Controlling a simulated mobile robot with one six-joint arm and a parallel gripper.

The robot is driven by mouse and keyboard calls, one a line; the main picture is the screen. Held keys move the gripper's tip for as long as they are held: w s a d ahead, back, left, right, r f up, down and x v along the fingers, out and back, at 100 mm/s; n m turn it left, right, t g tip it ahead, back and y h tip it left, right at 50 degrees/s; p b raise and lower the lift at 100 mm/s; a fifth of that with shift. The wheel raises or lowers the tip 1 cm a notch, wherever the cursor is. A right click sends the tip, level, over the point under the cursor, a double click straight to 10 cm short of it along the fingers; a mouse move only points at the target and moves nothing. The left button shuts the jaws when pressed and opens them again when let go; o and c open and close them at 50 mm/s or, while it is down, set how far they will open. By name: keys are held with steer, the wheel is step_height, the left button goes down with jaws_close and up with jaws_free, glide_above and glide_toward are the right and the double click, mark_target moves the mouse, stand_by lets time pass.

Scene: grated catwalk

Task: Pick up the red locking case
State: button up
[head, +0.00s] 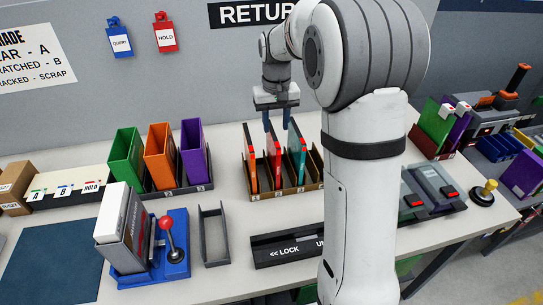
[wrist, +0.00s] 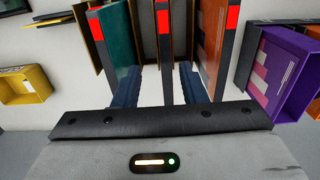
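The red locking case (head: 274,158) stands upright in a cardboard-brown slotted rack (head: 288,191), between an orange case (head: 250,158) and a teal case (head: 297,150). My gripper (head: 279,122) is above the rack, its blue fingers pointing down at the top of the red case. In the wrist view my gripper (wrist: 159,88) is open, one finger on each side of the middle case's dark edge (wrist: 163,50), which has a red tag. A gap shows on both sides. The teal case (wrist: 117,40) is left of the fingers and the orange case (wrist: 212,45) right. The red case's lower part is hidden by the rack.
Green, orange and purple bins (head: 160,155) stand left of the rack. A blue lever press (head: 170,245) and a grey open tray (head: 213,235) are in front. A black lock bar (head: 283,248) lies nearer. Grey latch boxes (head: 435,190) are at right.

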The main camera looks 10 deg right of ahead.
mark_target(273, 133)
steer(key=f, duration=0.3)
steer(key=f+p, duration=0.1)
steer(key=f, duration=0.1)
steer(key=shift+a, duration=0.4)
steer(key=shift+c, duration=0.2)
jaws_close()
